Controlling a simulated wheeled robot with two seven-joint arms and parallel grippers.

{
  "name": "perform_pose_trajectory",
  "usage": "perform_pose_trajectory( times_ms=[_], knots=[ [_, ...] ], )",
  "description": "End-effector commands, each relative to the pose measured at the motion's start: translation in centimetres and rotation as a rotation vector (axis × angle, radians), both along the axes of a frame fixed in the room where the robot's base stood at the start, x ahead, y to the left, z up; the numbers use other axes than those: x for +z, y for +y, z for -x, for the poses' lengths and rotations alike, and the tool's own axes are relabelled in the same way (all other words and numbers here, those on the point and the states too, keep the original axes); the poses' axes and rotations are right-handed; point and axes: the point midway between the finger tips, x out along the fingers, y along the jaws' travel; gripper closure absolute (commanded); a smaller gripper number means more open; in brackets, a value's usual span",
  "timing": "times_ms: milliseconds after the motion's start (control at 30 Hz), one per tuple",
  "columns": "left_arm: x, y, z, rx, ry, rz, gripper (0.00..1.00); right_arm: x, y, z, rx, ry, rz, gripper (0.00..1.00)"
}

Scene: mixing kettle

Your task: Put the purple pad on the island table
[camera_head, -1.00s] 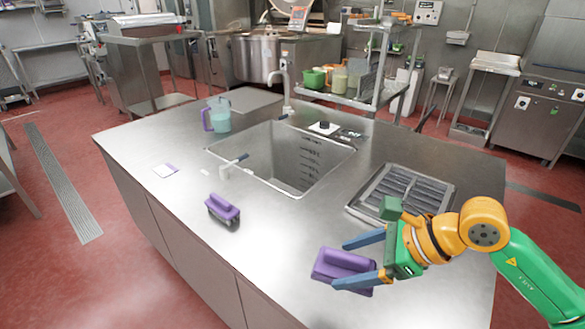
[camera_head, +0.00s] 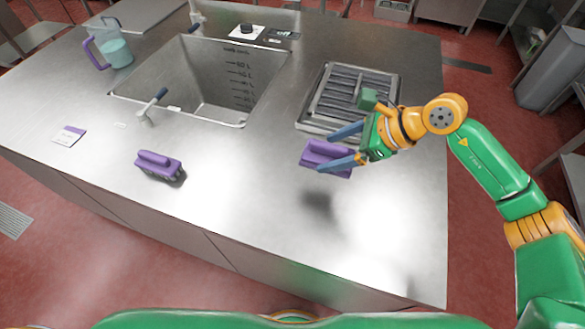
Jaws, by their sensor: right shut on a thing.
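The purple pad (camera_head: 313,160) is a block with a raised grip along its top. My right gripper (camera_head: 329,152) has its blue fingers on either side of the pad and is shut on it. A dark shadow on the bare steel below suggests the pad is held above the island table (camera_head: 240,205). The pad appears just in front of the slatted grate in the picture. Its underside is hidden. My left gripper is not in view.
A purple-handled brush (camera_head: 159,166) stands near the table's front edge. A sink (camera_head: 205,85), a slatted grate (camera_head: 349,95), a purple-handled jug (camera_head: 112,48) and a small white-and-purple card (camera_head: 69,136) are also on the table. The front right tabletop is clear.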

Motion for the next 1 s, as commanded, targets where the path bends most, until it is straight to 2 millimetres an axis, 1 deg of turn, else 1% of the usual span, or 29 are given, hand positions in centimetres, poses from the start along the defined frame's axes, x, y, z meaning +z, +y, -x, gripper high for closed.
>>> perform_pose_trajectory(
  times_ms=[33, 67, 100, 200, 333, 400, 500, 600, 800, 900, 933, 967, 1000],
  knots=[
    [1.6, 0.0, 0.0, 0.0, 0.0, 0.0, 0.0, 0.2, 1.6, 0.8, 0.008, 0.005, -0.002, 1.0],
    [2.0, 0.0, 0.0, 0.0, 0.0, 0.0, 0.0, -0.2, 2.5, 1.2, 0.008, 0.005, -0.003, 1.0],
    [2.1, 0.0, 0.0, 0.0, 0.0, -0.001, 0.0, -1.7, 3.3, 1.4, 0.004, 0.007, -0.003, 1.0],
    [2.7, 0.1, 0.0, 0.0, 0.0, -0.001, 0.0, -4.0, 5.0, 2.0, 0.001, 0.006, -0.003, 1.0],
    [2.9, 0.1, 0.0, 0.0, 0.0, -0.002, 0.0, -5.8, 6.1, 2.4, -0.002, 0.004, -0.002, 1.0],
    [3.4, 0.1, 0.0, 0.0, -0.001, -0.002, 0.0, -6.8, 7.0, 2.8, 0.0, 0.004, -0.002, 1.0],
    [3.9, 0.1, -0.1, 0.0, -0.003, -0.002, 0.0, -9.0, 6.8, 2.7, -0.004, 0.005, -0.001, 1.0],
    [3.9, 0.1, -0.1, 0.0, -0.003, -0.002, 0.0, -9.9, 6.8, 2.6, -0.003, 0.001, -0.001, 1.0],
    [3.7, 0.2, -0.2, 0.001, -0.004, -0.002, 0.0, -10.0, 6.8, 2.6, -0.002, -0.001, -0.001, 1.0],
    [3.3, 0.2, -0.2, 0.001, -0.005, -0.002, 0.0, -10.4, 6.8, 2.6, -0.002, -0.001, 0.0, 1.0],
    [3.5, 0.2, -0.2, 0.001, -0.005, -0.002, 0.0, -10.2, 6.8, 2.6, -0.003, 0.0, 0.0, 0.06],
    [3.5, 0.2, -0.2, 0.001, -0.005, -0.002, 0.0, -10.2, 6.8, 2.6, -0.003, 0.0, 0.0, 0.0],
    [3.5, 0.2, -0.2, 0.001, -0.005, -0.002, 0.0, -10.2, 6.8, 2.6, -0.003, 0.0, 0.0, 0.0]
  ],
)
